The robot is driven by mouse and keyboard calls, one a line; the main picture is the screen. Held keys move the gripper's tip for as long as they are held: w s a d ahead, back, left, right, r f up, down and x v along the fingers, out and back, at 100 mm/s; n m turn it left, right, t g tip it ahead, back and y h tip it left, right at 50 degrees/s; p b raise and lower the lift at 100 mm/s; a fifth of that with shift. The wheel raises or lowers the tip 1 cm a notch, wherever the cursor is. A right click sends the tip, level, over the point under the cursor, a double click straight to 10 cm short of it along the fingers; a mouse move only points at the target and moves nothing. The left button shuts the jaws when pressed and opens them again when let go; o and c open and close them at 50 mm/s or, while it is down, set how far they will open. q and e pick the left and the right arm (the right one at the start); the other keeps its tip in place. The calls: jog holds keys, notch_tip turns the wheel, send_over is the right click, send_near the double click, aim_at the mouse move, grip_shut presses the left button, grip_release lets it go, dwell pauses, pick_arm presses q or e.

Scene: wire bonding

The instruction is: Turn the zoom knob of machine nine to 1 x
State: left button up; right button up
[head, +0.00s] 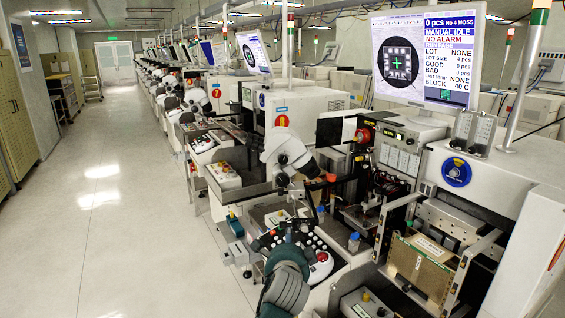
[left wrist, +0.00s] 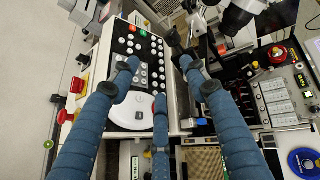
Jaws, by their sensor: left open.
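A white and dark microscope (head: 287,152) stands on the near machine, which shows no readable number. Part of it also shows at the top of the left wrist view (left wrist: 240,14). I cannot make out a zoom knob or its scale. My left gripper (head: 292,232) is in front of and below the microscope, over the control panel. In the left wrist view its blue fingers (left wrist: 159,78) are spread and empty above the white button panel (left wrist: 135,100), apart from the microscope. My right gripper is not in view.
A monitor (head: 420,58) reads "No 4 MOSS". A brown magazine box (head: 420,265) sits in a metal frame at right. Machines with labels seven and eight (head: 282,121) stand behind. The aisle floor (head: 100,220) at left is clear.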

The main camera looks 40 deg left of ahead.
aim_at(282, 160)
pick_arm(q)
jog(key=w+a+r+m+t+y, duration=0.15)
jog(key=w+a+r, duration=0.25)
jog(key=r, duration=0.4)
jog(key=w+a+r+m+y, duration=0.3)
jog(key=w+a+r, duration=0.15)
jog(key=r, duration=0.45)
jog(key=shift+t+h, duration=0.25)
jog(key=shift+h, duration=0.1)
jog(key=x, duration=0.3)
jog(key=p+x, duration=0.1)
jog(key=x, duration=0.6)
jog(key=shift+w+d+f, duration=0.15)
jog(key=shift+w+f, duration=0.05)
jog(key=shift+f, duration=0.15)
jog(key=shift+c, duration=0.3)
grip_shut()
